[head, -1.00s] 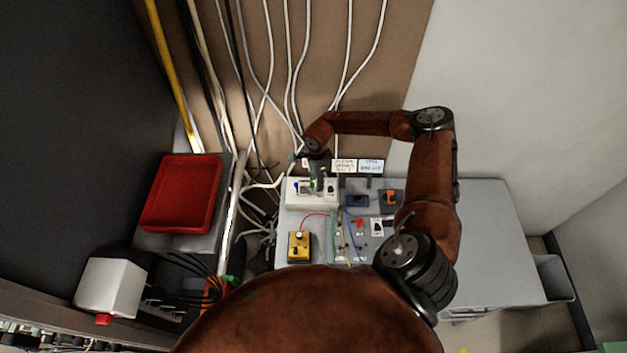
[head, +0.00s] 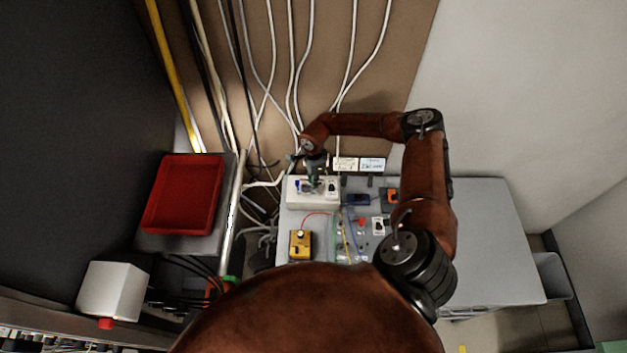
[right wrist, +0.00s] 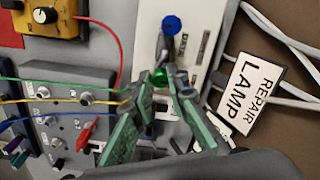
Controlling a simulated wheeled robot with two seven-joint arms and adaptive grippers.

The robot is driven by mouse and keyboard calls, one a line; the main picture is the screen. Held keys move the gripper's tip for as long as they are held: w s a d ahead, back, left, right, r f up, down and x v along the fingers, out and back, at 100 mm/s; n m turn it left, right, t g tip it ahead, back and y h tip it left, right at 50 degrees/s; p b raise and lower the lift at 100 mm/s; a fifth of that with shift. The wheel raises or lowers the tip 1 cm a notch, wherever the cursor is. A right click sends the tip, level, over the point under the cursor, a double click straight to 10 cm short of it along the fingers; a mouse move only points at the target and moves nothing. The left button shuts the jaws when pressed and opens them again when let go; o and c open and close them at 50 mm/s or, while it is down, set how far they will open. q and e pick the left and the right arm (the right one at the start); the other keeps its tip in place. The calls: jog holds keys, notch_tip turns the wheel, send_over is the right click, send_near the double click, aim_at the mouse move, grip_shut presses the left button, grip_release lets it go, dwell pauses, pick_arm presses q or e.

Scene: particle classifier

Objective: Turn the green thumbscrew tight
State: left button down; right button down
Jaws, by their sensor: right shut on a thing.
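The green thumbscrew (right wrist: 159,77) shows in the right wrist view between the fingertips of my right gripper (right wrist: 160,88). The gripper is shut on it, and the fingers hide part of it. The thumbscrew sits on the white box (head: 318,203), beside a blue knob (right wrist: 172,24). In the head view my right gripper (head: 312,181) reaches down onto the top of that white box, and the thumbscrew is too small to make out there. My left gripper is not in view.
A "REPAIR LAMP" card (right wrist: 252,88) stands close beside the gripper. A grey panel with jacks (right wrist: 70,105) and coloured wires lies at the front. A yellow box (head: 300,245) is at front left, a red tray (head: 183,195) farther left. White cables hang behind.

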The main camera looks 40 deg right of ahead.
jog(key=shift+r, duration=0.1)
jog(key=shift+d, duration=0.1)
jog(key=shift+m, duration=1.5)
jog(key=m, duration=0.6)
jog(key=shift+b, duration=0.3)
jog(key=m, duration=0.7)
jog(key=shift+m+t, duration=0.3)
jog(key=m, duration=0.4)
jog(key=shift+a+m, duration=0.2)
jog(key=shift+m, duration=0.1)
jog(key=m, duration=0.3)
jog(key=shift+m+p, duration=0.3)
jog(key=m, duration=0.4)
jog(key=shift+a+r+h+p, duration=0.1)
jog(key=shift+h+p, duration=0.2)
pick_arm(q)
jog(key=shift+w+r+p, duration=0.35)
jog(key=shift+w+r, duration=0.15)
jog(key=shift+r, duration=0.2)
pick_arm(e)
jog(key=shift+m, duration=2.1)
